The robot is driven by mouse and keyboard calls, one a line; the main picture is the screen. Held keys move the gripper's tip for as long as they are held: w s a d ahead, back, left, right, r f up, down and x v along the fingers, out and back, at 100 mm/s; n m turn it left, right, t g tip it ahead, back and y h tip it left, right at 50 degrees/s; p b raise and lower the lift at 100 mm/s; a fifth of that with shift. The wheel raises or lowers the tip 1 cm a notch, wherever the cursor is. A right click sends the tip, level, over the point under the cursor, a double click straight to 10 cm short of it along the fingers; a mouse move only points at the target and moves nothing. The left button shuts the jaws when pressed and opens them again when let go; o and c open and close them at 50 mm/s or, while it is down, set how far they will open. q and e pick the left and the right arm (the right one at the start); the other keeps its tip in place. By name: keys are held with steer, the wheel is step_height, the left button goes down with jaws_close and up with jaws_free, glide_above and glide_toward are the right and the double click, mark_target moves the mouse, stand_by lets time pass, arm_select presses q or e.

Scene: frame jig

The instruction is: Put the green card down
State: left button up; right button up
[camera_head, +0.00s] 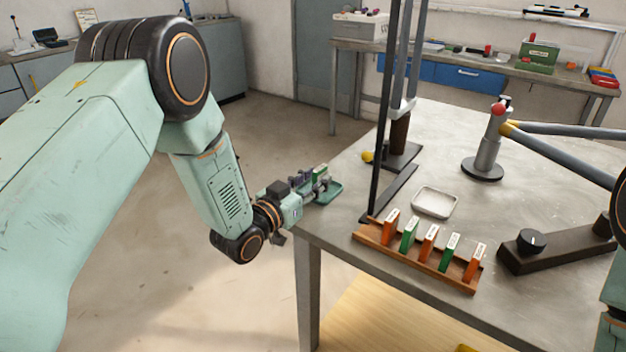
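My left gripper (318,182) is at the left edge of the metal table, seen small and from behind. A green card (320,170) stands upright at its fingertips, and the fingers appear shut on it; the contact is partly hidden. A shallow green tray (331,193) lies just under and beside the fingertips, near the table's edge; the gap between card and tray is hard to tell. A wooden rack (372,240) at the front of the table holds several upright orange and green cards (408,235). My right gripper is out of view.
A white dish (435,202) lies behind the rack. Dark upright posts (381,130) stand left of it. A grey stand with a red ball (487,155) and a dark bar with a knob (560,248) are to the right. The table's left front corner is clear.

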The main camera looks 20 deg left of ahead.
arm_select(q)
steer(key=shift+r, duration=0.25)
steer(key=p+v, duration=0.2)
steer(key=v, duration=1)
steer(key=s+d+f+n+g+y, duration=0.25)
steer(key=s+f+g, duration=0.65)
steer(key=s+f, duration=0.7)
steer(key=s+a+f+n+g+y, duration=0.1)
steer(key=s+f+g+y, duration=0.1)
steer(key=s, duration=0.7)
steer(key=s+a+f+n+g+y, duration=0.1)
steer(key=s+a+f+g, duration=0.1)
steer(key=s+f+g, duration=0.3)
steer(key=s+g, duration=0.1)
steer(key=s, duration=0.3)
steer(key=shift+s+y, duration=0.15)
steer(key=shift+y, duration=0.2)
